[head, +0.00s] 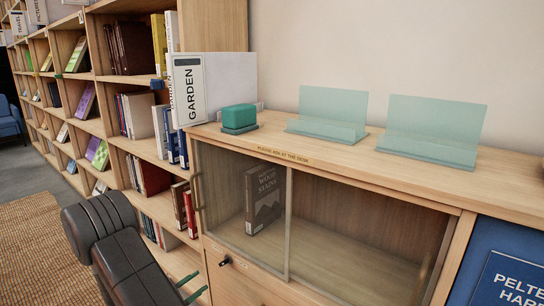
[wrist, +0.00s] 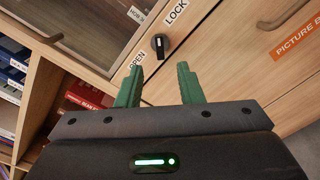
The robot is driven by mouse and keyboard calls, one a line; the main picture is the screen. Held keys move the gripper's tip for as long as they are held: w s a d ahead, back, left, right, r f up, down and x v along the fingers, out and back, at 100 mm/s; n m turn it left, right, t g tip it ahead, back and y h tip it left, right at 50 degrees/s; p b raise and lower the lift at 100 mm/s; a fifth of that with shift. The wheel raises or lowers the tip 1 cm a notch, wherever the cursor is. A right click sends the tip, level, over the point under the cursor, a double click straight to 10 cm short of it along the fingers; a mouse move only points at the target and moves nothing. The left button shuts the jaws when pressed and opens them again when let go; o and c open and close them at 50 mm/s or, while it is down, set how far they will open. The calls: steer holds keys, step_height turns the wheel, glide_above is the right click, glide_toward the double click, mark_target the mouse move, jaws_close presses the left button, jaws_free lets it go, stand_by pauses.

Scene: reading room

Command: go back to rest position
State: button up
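My gripper shows in the wrist view (wrist: 158,88) with two green fingers spread apart and nothing between them. Its fingers point toward the wooden cabinet front, near a dark knob (wrist: 160,44) between the labels OPEN and LOCK. The knob stands upright in that view, pointing between the two labels. In the head view my gripper (head: 194,286) is at the lower left, in front of the cabinet, and my dark arm comes in from the bottom. I cannot tell from these frames whether the fingers touch the cabinet.
The cabinet (head: 355,152) has a glass front with a dark book (head: 265,198) inside. Bookshelves (head: 150,150) line the left; floor and rug (head: 40,250) are open there.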

mark_target(222, 263)
steer(key=b+x, duration=0.2)
steer(key=x, duration=0.8)
steer(key=shift+w+d+b, duration=0.25)
steer(key=shift+d+b, duration=0.05)
steer(key=shift+s+a+r+n+p, duration=0.15)
steer(key=shift+r+n+p, duration=0.2)
steer(key=shift+p, duration=0.6)
steer(key=n+p, duration=0.4)
steer(key=p, duration=0.1)
steer(key=shift+a, duration=0.15)
steer(key=n+p, duration=0.8)
steer(key=shift+w+a+n, duration=0.2)
steer(key=shift+w+n, duration=0.05)
steer(key=shift+f+n+p, duration=0.25)
steer(key=shift+n+p, duration=0.8)
steer(key=shift+n, duration=0.45)
